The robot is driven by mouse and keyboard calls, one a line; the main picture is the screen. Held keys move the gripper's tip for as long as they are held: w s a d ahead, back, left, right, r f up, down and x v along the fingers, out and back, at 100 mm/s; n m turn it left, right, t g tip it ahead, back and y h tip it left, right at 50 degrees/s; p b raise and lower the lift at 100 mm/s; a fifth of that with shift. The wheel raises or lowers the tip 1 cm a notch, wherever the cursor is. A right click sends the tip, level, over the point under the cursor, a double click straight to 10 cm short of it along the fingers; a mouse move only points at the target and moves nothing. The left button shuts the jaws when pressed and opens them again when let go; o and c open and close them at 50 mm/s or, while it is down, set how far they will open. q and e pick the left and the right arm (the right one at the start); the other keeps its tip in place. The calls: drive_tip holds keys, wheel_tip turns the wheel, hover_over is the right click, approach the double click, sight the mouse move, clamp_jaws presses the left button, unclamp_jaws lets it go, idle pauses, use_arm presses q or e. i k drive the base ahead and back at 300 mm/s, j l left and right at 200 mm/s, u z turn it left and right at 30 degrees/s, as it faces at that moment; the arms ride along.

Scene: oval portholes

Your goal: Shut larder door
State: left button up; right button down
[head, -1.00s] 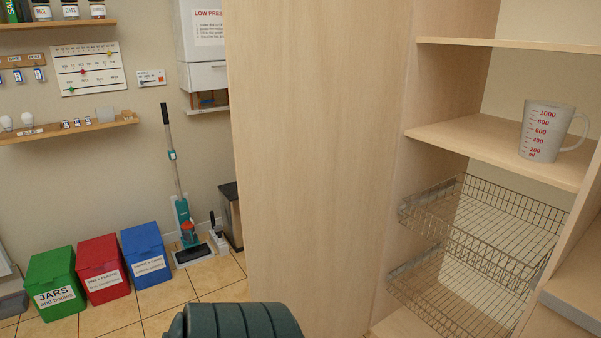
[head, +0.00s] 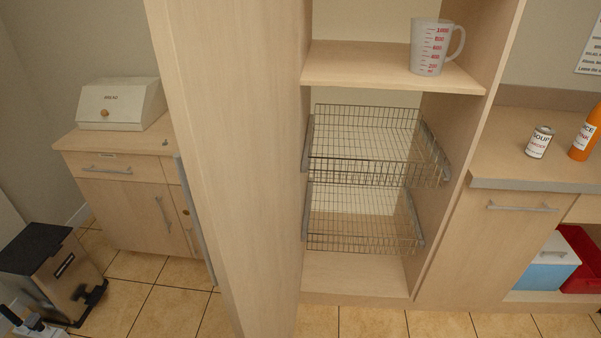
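The larder door (head: 230,150) is a tall pale wood panel that stands open. It swings out toward me from the left side of the larder (head: 355,275), and its inner face shows. A long grey vertical bar (head: 195,220), which looks like the door's handle, shows past the panel's left edge. The larder's front is open, with a shelf (head: 360,68) and two wire baskets (head: 365,145) inside.
A measuring jug (head: 428,48) stands on the larder shelf. A counter with a soup can (head: 539,142) and an orange bottle (head: 588,132) is to the right. At left are a cabinet with a bread box (head: 120,103) and a pedal bin (head: 55,270). Tiled floor shows below.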

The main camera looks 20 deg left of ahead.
sight(229, 69)
drive_tip(key=k+j, duration=0.1)
drive_tip(key=j, duration=0.75)
drive_tip(key=k+j, duration=0.15)
drive_tip(key=j, duration=0.3)
